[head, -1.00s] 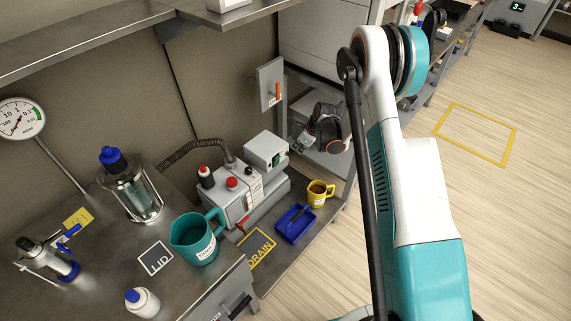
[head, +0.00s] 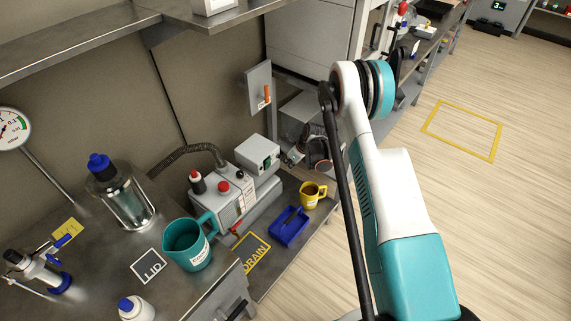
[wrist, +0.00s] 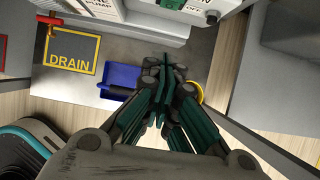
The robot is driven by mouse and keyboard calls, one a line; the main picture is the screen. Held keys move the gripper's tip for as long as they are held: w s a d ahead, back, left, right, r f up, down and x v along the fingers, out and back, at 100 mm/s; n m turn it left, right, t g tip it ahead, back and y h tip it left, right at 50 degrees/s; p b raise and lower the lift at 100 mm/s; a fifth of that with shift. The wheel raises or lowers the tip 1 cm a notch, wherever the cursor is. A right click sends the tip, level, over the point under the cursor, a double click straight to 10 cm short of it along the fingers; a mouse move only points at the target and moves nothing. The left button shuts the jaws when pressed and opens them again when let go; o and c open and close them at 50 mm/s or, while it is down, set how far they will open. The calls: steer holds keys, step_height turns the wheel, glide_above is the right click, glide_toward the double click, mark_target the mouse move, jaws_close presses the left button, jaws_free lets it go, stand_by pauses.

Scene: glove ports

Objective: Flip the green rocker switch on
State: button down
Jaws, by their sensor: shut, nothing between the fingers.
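The green rocker switch (head: 267,162) is a small green patch on the front of a pale box on top of the pump. A green part (wrist: 212,18), likely the same switch, shows at the top edge of the wrist view. Which way it is set is too small to tell. My gripper (head: 292,160) is just right of the box in the head view, apart from the switch. In the wrist view my gripper (wrist: 164,64) has its fingers together and holds nothing. It points down over the bench, below the switch in the picture.
The pump (head: 212,200) has red buttons and a hose. A blue tray (head: 289,226), a yellow mug (head: 311,196) and a DRAIN-marked area (head: 252,257) lie in front. A teal jug (head: 186,247) stands left. A wall box with an orange handle (head: 266,93) is above.

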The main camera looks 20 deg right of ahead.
mark_target(268, 164)
steer(key=w+a+f+b, duration=0.4)
steer(key=w+f, duration=0.2)
steer(key=shift+a+f, duration=0.2)
steer(key=shift+f, duration=0.05)
stand_by(0.3)
